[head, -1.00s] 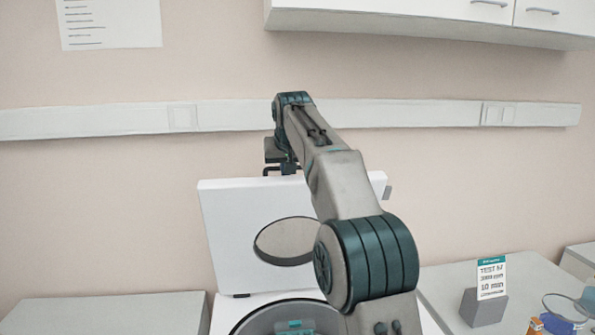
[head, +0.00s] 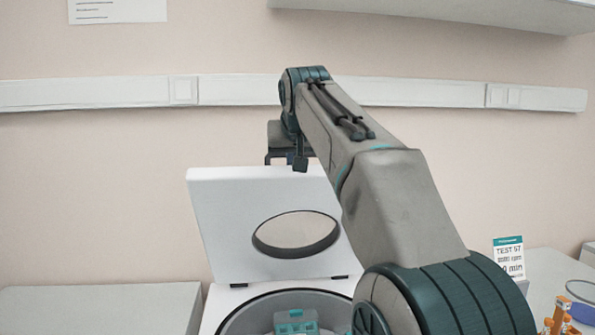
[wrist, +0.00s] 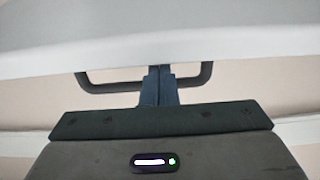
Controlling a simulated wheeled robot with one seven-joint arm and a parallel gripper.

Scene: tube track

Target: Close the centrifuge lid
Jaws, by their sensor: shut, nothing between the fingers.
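The white centrifuge lid (head: 222,235) stands open and upright behind the bowl, with a round window (head: 298,233) in it. Its hinges are at the bottom edge, just behind the round centrifuge bowl (head: 240,316). A teal piece (head: 296,320) shows inside the bowl. My gripper (head: 299,163) is at the lid's upper edge, partly hidden by my arm. In the wrist view, my shut, empty fingers (wrist: 158,72) are at a dark handle-like bar (wrist: 98,88) by the white lid edge (wrist: 60,50). I cannot tell whether they touch it.
A grey bench surface (head: 100,310) lies left of the centrifuge. At right, a sign in a holder (head: 508,258) and orange items (head: 563,318) stand on the bench. A wall rail (head: 100,92) runs behind. My arm covers the lid's right part.

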